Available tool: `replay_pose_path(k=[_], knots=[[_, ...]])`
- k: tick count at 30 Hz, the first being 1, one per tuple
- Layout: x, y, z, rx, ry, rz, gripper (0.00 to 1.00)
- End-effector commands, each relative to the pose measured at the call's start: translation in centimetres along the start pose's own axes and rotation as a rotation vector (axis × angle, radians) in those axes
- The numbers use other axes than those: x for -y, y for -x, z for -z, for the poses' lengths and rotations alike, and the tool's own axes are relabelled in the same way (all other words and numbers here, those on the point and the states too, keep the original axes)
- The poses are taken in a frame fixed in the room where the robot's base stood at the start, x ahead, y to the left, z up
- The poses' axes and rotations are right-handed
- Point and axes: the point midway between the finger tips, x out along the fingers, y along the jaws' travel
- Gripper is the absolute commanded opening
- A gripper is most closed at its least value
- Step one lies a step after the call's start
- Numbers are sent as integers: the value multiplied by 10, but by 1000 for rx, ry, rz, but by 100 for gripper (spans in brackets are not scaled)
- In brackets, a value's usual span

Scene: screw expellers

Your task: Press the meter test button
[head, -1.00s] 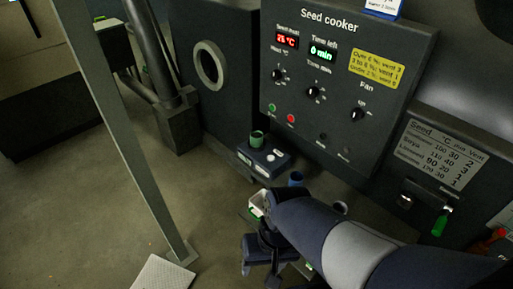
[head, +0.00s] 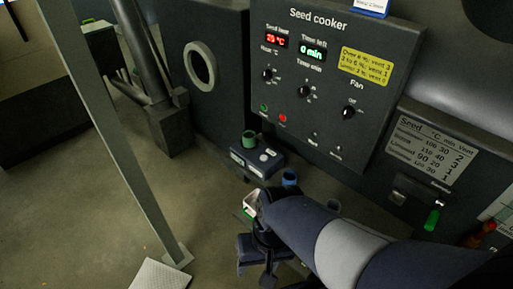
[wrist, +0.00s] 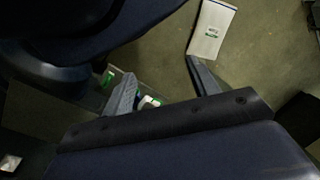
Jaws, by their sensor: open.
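The meter (head: 257,158) is a dark blue box on a ledge below the seed cooker panel, with a green cup (head: 249,139) on its top left. Pale round buttons (head: 267,154) show on its top; I cannot read which is the test button. My gripper (wrist: 160,67) is open, its two fingers apart in the wrist view with nothing between their tips. In the head view my gripper hangs in front of and below the meter, apart from it. The wrist view does not clearly show the meter.
The seed cooker panel (head: 313,93) with knobs and displays stands behind the meter. A blue cup (head: 289,179) is right of the meter, near my arm. A grey post (head: 110,135) stands at left. Open floor lies front left.

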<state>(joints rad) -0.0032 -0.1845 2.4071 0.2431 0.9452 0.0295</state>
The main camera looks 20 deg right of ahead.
Motion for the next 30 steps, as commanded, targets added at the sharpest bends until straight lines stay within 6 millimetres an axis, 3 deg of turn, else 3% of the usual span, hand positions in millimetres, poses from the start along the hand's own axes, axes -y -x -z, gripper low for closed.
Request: replay_pose_path(k=[20, 30], knots=[[0, 0, 0, 0, 0, 0, 1], [0, 0, 0, 0, 0, 0, 0]])
